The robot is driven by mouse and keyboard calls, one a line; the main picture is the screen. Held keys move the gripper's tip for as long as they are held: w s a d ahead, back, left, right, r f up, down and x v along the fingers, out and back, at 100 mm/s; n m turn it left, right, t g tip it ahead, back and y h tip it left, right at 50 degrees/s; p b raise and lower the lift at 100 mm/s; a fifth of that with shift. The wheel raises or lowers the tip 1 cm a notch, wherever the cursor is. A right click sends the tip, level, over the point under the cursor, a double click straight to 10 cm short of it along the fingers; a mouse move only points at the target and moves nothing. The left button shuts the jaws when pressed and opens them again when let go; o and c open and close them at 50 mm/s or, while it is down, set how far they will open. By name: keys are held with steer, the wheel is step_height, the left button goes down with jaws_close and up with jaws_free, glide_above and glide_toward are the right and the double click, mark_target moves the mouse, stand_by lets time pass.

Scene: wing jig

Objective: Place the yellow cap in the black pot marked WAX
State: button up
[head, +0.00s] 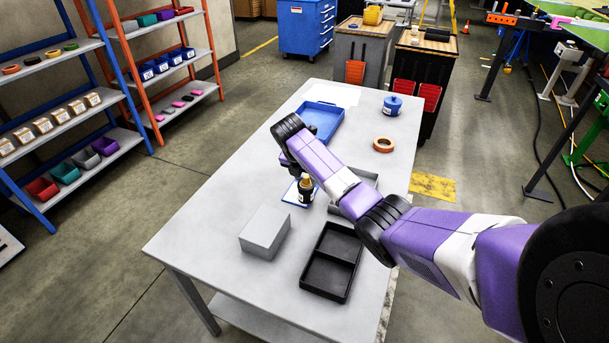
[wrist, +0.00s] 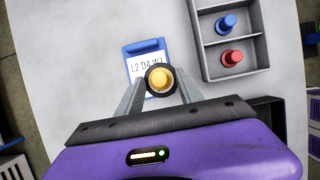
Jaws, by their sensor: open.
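The yellow cap (wrist: 161,80) sits in the mouth of the black pot (wrist: 149,90), seen from above in the wrist view. In the head view the cap (head: 306,182) shows at the top of the dark pot (head: 305,196), which has a pale label too small to read. The pot stands by a blue clipboard (wrist: 142,46) with a lettered white sheet, partly covering it. My gripper (wrist: 160,86) is open, with one finger on each side of the cap and pot. I cannot tell whether the fingers touch either.
A grey divided tray (wrist: 206,43) holds a blue cap (wrist: 226,23) and a red cap (wrist: 231,57). A black two-compartment tray (head: 331,262) and a grey box (head: 265,232) stand near the table's front. A blue tray (head: 321,119), tape roll (head: 383,144) and blue pot (head: 392,106) are farther back.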

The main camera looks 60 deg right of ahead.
steer(key=v, duration=1.2)
steer(key=shift+b, duration=0.35)
steer(key=shift+r, duration=0.15)
